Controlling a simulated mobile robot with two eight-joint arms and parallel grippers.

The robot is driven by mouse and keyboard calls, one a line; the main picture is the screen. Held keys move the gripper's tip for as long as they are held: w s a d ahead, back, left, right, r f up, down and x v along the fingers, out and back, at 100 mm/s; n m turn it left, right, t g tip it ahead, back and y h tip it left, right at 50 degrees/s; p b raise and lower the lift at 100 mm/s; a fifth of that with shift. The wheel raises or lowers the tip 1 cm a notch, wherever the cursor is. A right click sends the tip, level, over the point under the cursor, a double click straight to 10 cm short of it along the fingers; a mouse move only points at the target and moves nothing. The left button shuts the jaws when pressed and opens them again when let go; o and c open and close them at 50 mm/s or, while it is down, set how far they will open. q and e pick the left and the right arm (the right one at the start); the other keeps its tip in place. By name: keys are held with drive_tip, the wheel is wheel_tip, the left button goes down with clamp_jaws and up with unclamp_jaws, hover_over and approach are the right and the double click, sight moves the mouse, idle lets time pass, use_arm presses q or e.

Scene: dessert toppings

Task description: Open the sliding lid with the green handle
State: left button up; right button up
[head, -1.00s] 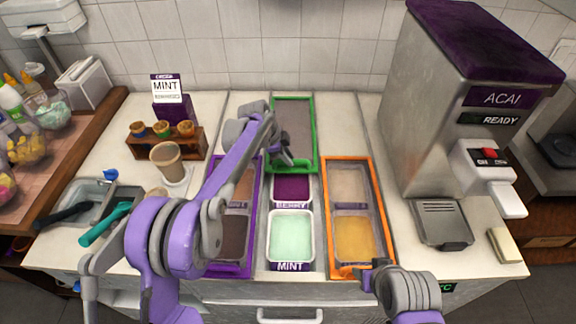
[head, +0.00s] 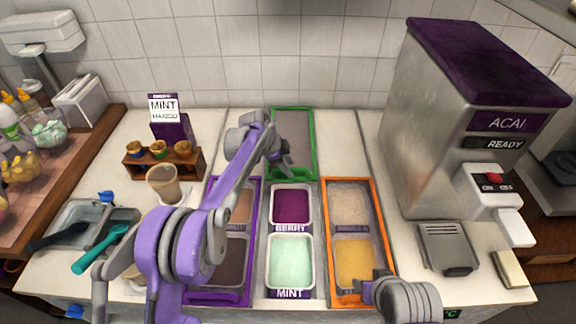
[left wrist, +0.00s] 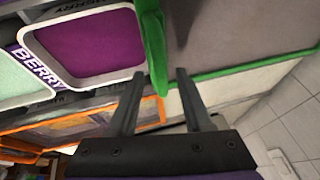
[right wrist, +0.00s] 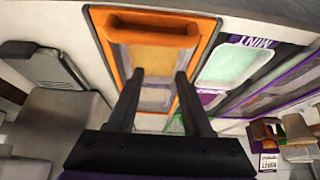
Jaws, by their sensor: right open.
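The green-framed sliding lid (head: 309,150) lies at the back of the middle column, behind the berry tub (head: 291,206) and mint tub (head: 291,262), both uncovered. My left gripper (head: 284,163) is low over the lid's near left part. In the left wrist view its fingers (left wrist: 158,85) are apart, with the green handle (left wrist: 152,45) reaching between their tips and a gap on each side. The berry tub (left wrist: 88,42) shows beside it. My right gripper (right wrist: 160,82) is open, near the orange handle (right wrist: 152,30) of the orange lid.
The purple-framed lid (head: 248,215) lies left of the tubs and the orange-framed lid (head: 377,220) right. The acai machine (head: 440,120) stands at right. A cup (head: 164,184), wooden rack (head: 165,164) and mint sign (head: 165,108) stand at left.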

use_arm(q)
drive_tip(key=v, duration=1)
drive_tip(key=shift+r, duration=0.4)
drive_tip(key=shift+a, duration=0.1)
